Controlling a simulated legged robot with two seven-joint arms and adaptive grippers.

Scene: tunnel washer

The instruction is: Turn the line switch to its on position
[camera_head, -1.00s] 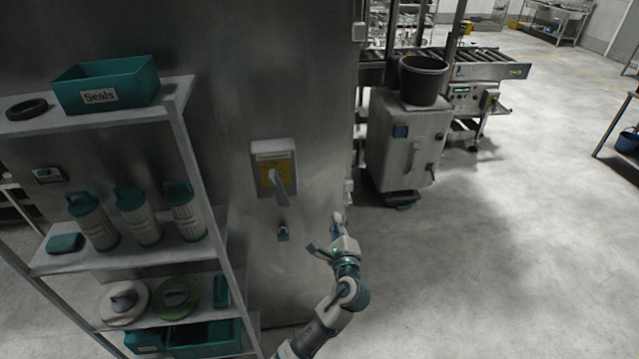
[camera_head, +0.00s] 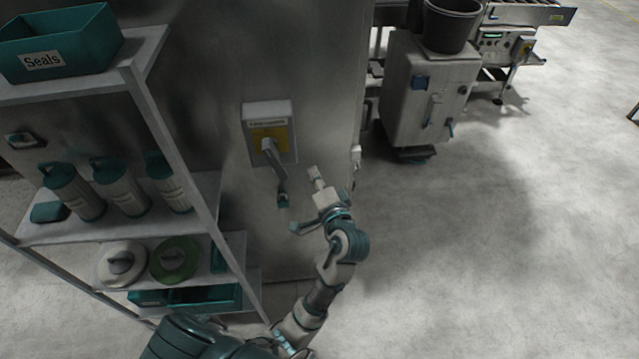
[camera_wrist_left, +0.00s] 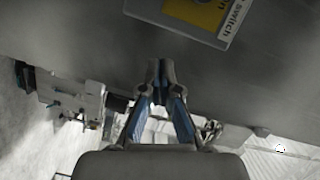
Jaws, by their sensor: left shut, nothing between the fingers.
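The line switch (camera_head: 250,115) is a pale plate with a yellow panel on the steel cabinet wall. Its grey handle (camera_head: 275,158) points down and slightly to the right. My left gripper (camera_head: 315,174) is to the right of the handle and apart from it, with its fingers pointing up towards the wall. In the left wrist view the fingers (camera_wrist_left: 160,68) are shut and empty. Part of the switch plate (camera_wrist_left: 175,14), with its yellow panel and lettering, shows above them; the handle is not visible there. My right gripper is not in view.
A shelf rack (camera_head: 185,150) with filters and a Seals bin (camera_head: 75,45) stands close on the left. A grey machine (camera_head: 425,95) with a black bucket (camera_head: 449,25) stands to the right. Open floor lies at right.

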